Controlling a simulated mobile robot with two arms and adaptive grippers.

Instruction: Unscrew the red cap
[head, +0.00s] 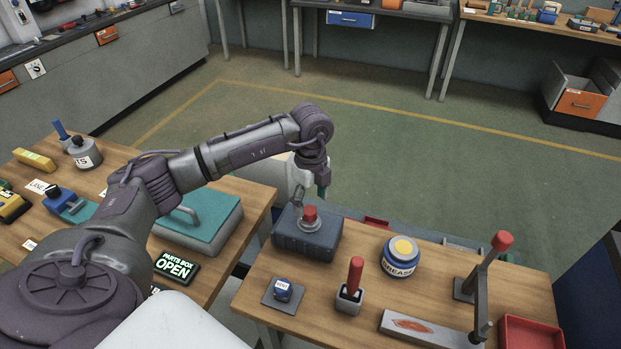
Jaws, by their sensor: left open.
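A small red cap (310,213) sits on a light metal collar on top of a dark blue-grey box (291,238), at the back left corner of the right workbench. My left arm comes in from the left, and its gripper (311,193) points down just above the cap. The gripper is open, with nothing seen between its fingers. From this angle I cannot tell whether a finger touches the cap. My right gripper is not in view.
On the same bench (412,292) are a red-handled tool (355,276) in a holder, a blue grease tub (400,257), a red-knobbed lever (489,272) and a red tray (530,333). The left bench holds a teal-lidded box (213,222) and a lit "OPEN" sign (175,267).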

